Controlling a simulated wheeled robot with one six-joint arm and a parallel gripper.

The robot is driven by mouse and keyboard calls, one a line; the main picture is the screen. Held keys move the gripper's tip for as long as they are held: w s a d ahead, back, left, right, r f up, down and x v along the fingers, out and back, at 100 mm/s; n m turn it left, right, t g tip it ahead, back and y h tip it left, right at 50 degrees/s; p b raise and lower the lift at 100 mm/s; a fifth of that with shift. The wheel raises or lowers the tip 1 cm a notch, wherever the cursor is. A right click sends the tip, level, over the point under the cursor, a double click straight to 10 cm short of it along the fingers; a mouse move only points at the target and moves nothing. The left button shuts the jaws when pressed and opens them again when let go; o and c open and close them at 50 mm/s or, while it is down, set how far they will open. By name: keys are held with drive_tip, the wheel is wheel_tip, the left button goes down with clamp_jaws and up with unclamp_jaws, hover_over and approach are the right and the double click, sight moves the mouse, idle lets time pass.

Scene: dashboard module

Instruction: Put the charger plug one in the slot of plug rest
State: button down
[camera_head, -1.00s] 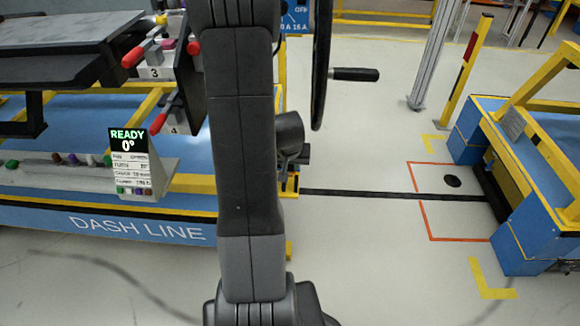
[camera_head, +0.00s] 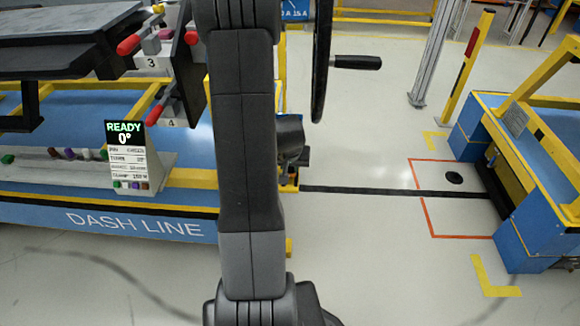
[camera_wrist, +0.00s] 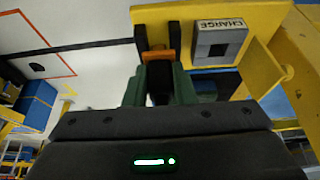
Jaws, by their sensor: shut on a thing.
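In the wrist view, my gripper (camera_wrist: 158,80) has two green fingers closed around a dark piece with an orange part (camera_wrist: 159,56) at its front; this appears to be the charger plug. Just beyond the fingertips, two black upright prongs stand on a yellow panel (camera_wrist: 222,14) with a gap between them; they look like the plug rest (camera_wrist: 174,36). The orange part lies in line with that gap and overlaps the prongs in the picture. I cannot tell whether it touches them or sits inside. In the head view, my arm hides the gripper and plug.
A grey block (camera_wrist: 220,43) labelled CHARGE, with a dark square opening, sits right of the prongs. A yellow side plate (camera_wrist: 272,66) stands beyond it. In the head view, the blue dash line bench (camera_head: 60,215) is at left. Floor is clear toward the orange-outlined square (camera_head: 430,215).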

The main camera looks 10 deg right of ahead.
drive_tip(key=shift+f, duration=0.25)
drive_tip(key=c, duration=1.2)
unclamp_jaws()
drive_tip(key=shift+r, duration=0.1)
drive_tip(key=shift+r+p, duration=0.5)
drive_tip(key=shift+p, duration=0.05)
drive_tip(key=p+v, duration=0.4)
drive_tip(key=v, duration=0.8)
